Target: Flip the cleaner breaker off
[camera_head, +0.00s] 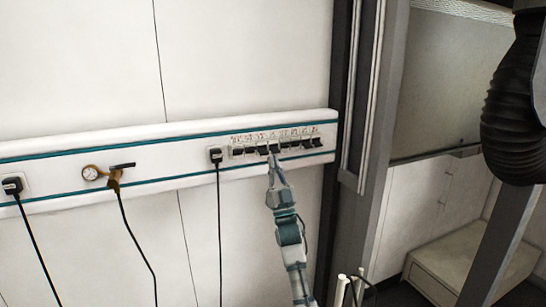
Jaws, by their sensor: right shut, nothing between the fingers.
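A row of several small black breaker switches (304,144) sits on the right part of the white wall rail, with small labels above them that are too small to read. I cannot tell which one is the cleaner breaker. My right gripper (273,161) is at the middle of the row, shut and empty, with its tips at or just in front of the switches. It hides part of the switches behind it, and I cannot tell whether it touches one. My left gripper is not in view.
Cables hang below. A dark post (345,90) stands right of the row, and a black ribbed hose (512,110) hangs far right.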

